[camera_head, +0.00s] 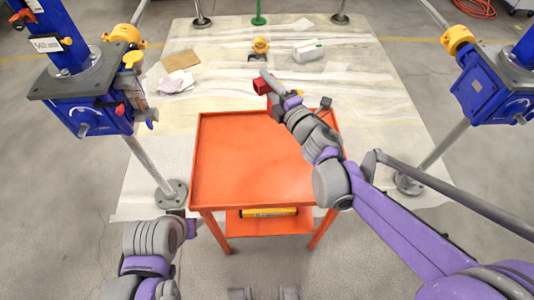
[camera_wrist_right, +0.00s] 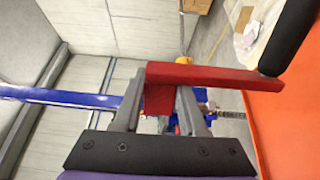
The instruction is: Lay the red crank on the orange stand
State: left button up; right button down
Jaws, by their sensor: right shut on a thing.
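The red crank (camera_head: 261,87) is in my right gripper (camera_head: 270,83), in the air by the far edge of the orange stand (camera_head: 236,183). In the right wrist view the red crank (camera_wrist_right: 205,75) lies across the tips of my right gripper (camera_wrist_right: 158,95), which is shut on it. Its black handle (camera_wrist_right: 287,38) sticks out at the right end, and the orange stand (camera_wrist_right: 285,125) shows at the right edge. The stand's flat top is empty where it shows; my right arm hides its right part.
Blue screw jacks stand left (camera_head: 102,112) and right (camera_head: 485,88) of the stand. A yellow object (camera_head: 260,45), a pale box (camera_head: 308,51) and a brown pad (camera_head: 181,60) lie on the pale sheet (camera_head: 385,110) beyond the stand. A yellow item (camera_head: 268,212) lies on the lower shelf.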

pick_arm(q)
notch_tip(320, 180, down, 11)
jog(key=s+b, duration=0.2)
jog(key=b, duration=0.7)
jog(key=shift+r, duration=0.15)
pick_arm(e)
notch_tip(320, 180, down, 19)
jog(key=s, duration=0.1)
jog(key=shift+s, duration=0.3)
pick_arm(q)
jog(key=shift+s+d, duration=0.1)
pick_arm(e)
jog(key=shift+d+f, duration=0.1)
jog(key=c, duration=0.9)
grip_release()
jog(key=shift+f, duration=0.1)
jog(key=o, duration=0.4)
jog(key=shift+o, duration=0.2)
